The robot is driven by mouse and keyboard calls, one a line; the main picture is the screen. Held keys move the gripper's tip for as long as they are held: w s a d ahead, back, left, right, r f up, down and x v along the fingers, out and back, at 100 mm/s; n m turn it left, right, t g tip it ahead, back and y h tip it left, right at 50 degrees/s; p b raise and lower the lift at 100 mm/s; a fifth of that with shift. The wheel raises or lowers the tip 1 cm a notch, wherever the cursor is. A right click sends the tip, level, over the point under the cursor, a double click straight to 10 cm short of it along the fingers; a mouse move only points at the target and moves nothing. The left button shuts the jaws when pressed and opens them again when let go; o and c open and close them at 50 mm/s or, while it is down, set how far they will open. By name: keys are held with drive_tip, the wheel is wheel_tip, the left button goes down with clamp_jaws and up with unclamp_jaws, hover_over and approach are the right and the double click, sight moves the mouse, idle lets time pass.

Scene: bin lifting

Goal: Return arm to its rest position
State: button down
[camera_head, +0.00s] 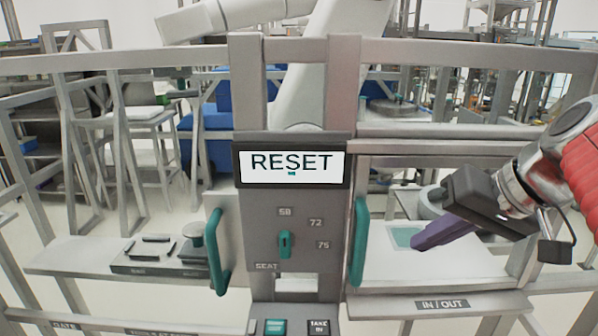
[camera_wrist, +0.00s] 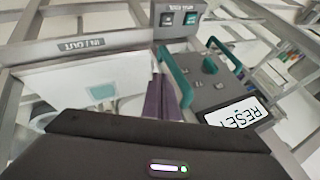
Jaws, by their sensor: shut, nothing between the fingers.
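My gripper (camera_head: 424,243) is at the right in the head view, at the end of my arm with the red sleeve. Its purple fingers are together and empty, pointing left over the white IN/OUT shelf, close to a pale green square (camera_head: 405,237). In the wrist view the gripper fingers (camera_wrist: 163,100) point up the picture, with the shelf (camera_wrist: 75,75) to their left and the control panel (camera_wrist: 205,75) to their right. I cannot tell the fingers' exact height above the shelf.
A grey panel (camera_head: 262,230) with a RESET display (camera_head: 292,163), a teal knob (camera_head: 285,244) and two teal handles (camera_head: 361,243) stands left of the gripper. Metal rails (camera_head: 450,55) cross behind it. A left shelf (camera_head: 75,258) holds dark fixtures. A white robot arm stands behind the panel.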

drive_tip(key=s+d+f+m+g+h, duration=0.1)
drive_tip(key=s+f+h, duration=0.1)
drive_tip(key=f, duration=0.3)
drive_tip(key=s+d+f+m+h, duration=0.1)
drive_tip(key=f+h, duration=0.1)
drive_tip(key=f, duration=0.4)
drive_tip(key=s+a+f+n, duration=0.2)
drive_tip(key=a+f, duration=0.1)
drive_tip(key=a, duration=0.2)
drive_tip(key=s+a+f+n, duration=0.2)
drive_tip(key=a+f, duration=0.1)
drive_tip(key=a, duration=0.2)
drive_tip(key=shift+s+a+n, duration=0.3)
drive_tip(key=shift+s+a, duration=0.1)
